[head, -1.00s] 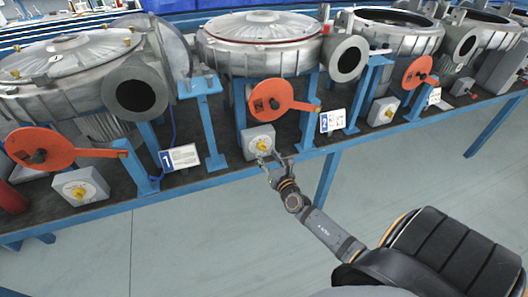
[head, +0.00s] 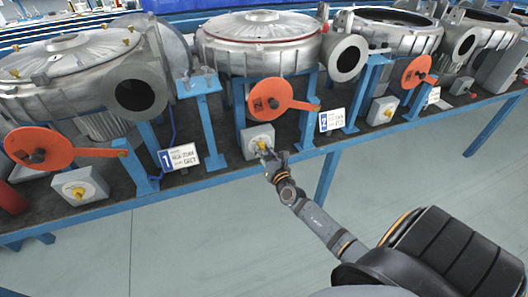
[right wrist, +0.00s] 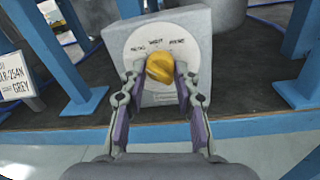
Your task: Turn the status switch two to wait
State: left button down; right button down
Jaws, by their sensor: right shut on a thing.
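The middle switch, a light grey box (head: 254,137) with a yellow knob (head: 260,145), stands at the bench's front edge left of the number 2 plate. In the right wrist view its round white dial (right wrist: 138,41) has three labels above the yellow knob (right wrist: 160,68); the middle one seems to read WAIT. My right gripper (head: 268,156) is at the knob, also in the right wrist view (right wrist: 160,78), shut on it with one finger on each side. The knob's exact pointing is hard to tell. My left gripper is not in view.
An orange disc with a lever (head: 270,97) sits just above the box. Blue posts (head: 304,125) flank it. Other switch boxes stand left (head: 80,186) and right (head: 381,110). The floor before the bench (head: 215,230) is clear.

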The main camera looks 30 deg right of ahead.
jog(key=shift+f+m+b, duration=0.15)
jog(key=shift+m+b, duration=3.25)
jog(key=shift+m, duration=1.2)
jog(key=c, duration=1)
grip_release()
